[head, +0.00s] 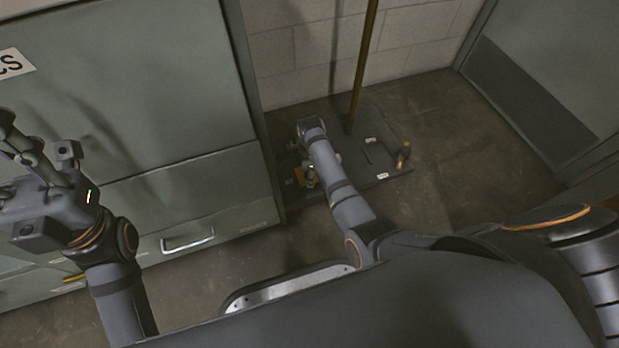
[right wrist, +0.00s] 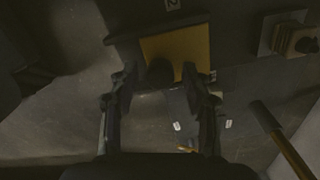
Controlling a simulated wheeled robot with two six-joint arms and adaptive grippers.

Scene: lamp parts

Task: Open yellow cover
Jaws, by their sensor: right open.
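The yellow cover (right wrist: 190,43) is a flat square panel in the right wrist view, with a dark round knob (right wrist: 159,72) at its lower edge. My right gripper (right wrist: 160,78) is open. Its two fingers stand on either side of the knob, and I cannot tell whether they touch it. My left gripper (head: 38,152) is raised at the far left, in front of the grey cabinet, open and empty, away from the cover.
A tall brown pole (head: 363,65) rises from the base plate. An orange-brown handle (head: 403,154) stands at the plate's right side. A grey cabinet (head: 130,90) with a metal drawer handle (head: 188,240) borders the left. A block wall is behind; floor is free on the right.

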